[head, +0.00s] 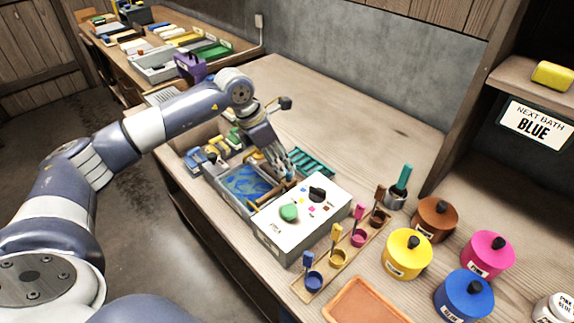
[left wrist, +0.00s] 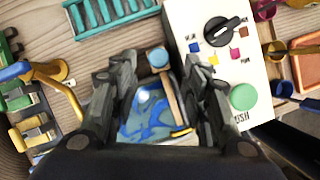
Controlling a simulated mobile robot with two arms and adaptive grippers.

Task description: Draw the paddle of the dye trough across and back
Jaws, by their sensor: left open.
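The dye trough (head: 226,193) is a grey tray holding streaky blue liquid, near the bench's front edge. Its blue surface also shows in the left wrist view (left wrist: 146,113). The paddle (head: 264,199) is a wooden bar lying across the trough's right end, with a blue knob at its far end. In the left wrist view the paddle (left wrist: 174,103) and knob lie between my open fingers. My left gripper (head: 282,168) is open just above the knob, and it also shows in the left wrist view (left wrist: 160,68). I cannot tell whether a finger touches the knob. My right gripper is out of view.
A white control box (head: 305,213) with a black dial and green button stands right beside the trough. A teal rack (head: 312,162) lies behind. Small dye scoops and lidded pots, including a yellow pot (head: 408,254), stand to the right. The back of the bench (head: 330,105) is clear.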

